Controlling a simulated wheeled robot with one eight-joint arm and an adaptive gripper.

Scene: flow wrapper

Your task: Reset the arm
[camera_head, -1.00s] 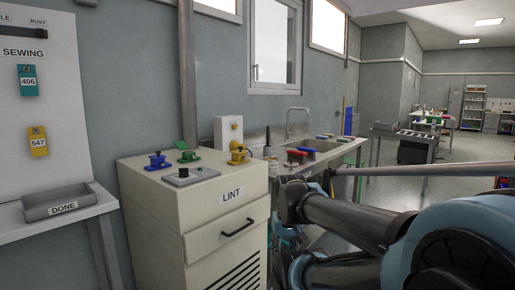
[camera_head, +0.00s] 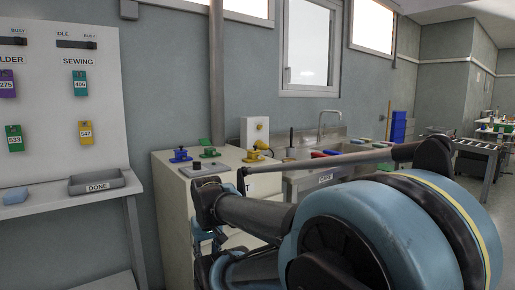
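My own arm fills the lower right of the head view. A large blue-and-black joint is nearest the camera. Dark tubular links run left from it to a joint in front of the beige cabinet, and a thin dark bar runs across above them. The arm is folded, with blue parts low at its left end. I cannot make out my gripper or its fingers. The arm hides much of the cabinet's front.
The beige cabinet (camera_head: 170,205) carries blue, green and yellow knobbed parts. A sink counter (camera_head: 325,178) stands beyond it. At left, a white tag board (camera_head: 62,140) stands above a shelf with a grey DONE tray (camera_head: 97,186) and a blue block (camera_head: 14,196).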

